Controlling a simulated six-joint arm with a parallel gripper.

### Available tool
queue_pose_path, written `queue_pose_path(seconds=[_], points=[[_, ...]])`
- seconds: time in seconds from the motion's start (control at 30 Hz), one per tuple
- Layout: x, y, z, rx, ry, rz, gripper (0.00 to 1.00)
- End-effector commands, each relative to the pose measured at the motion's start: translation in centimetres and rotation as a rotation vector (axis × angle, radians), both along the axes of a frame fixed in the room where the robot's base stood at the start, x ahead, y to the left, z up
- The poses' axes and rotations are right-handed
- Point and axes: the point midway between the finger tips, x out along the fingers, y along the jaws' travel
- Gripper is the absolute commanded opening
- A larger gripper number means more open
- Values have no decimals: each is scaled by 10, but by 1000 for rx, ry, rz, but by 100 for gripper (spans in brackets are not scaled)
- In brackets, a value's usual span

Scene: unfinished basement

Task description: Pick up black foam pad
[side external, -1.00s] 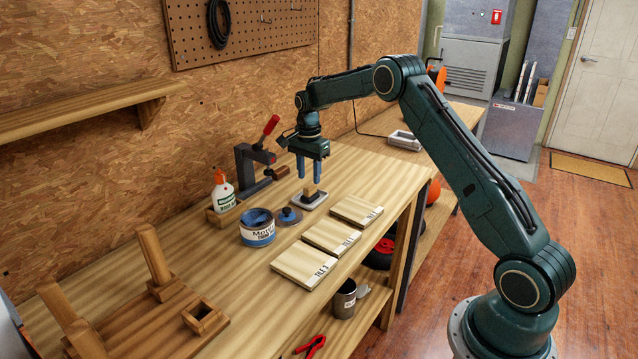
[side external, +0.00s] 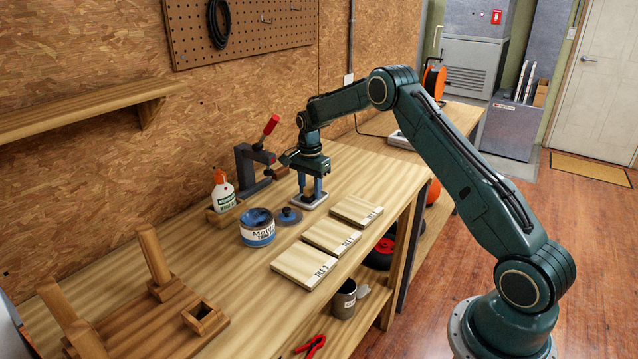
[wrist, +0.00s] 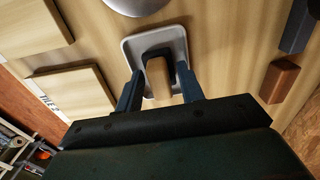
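The black foam pad (wrist: 157,53) sits in a shallow light-grey tray (wrist: 130,46) on the bench, with a wooden block-shaped handle (wrist: 158,78) standing up from it. The tray also shows in the side view (side external: 308,204), where the pad is mostly hidden behind my fingers. My gripper (side external: 310,186) is lowered over the tray, pointing down. In the wrist view its two blue-grey fingers (wrist: 160,82) stand on either side of the wooden handle, with gaps visible between them and the handle. The gripper is open and holds nothing.
Three wooden tiles (side external: 331,236) lie in a row in front of the tray. A labelled tin (side external: 257,229) and its blue-topped lid (side external: 289,216) are to the left. A glue bottle (side external: 223,191) and a dark clamp with a red handle (side external: 254,164) stand behind.

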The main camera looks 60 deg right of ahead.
Motion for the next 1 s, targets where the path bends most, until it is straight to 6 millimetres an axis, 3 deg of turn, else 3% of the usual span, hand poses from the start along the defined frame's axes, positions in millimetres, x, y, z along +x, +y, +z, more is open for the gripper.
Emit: queue_pose_path(seconds=[0.1, 0.23, 0.27, 0.67, 1.0], points=[[0, 0, 0, 0, 0, 0, 38], [0, 0, 0, 0, 0, 0, 13], [0, 0, 0, 0, 0, 0, 10], [0, 0, 4, 0, 0, 0, 10], [1, 0, 41, -1, -4, 0, 10]])
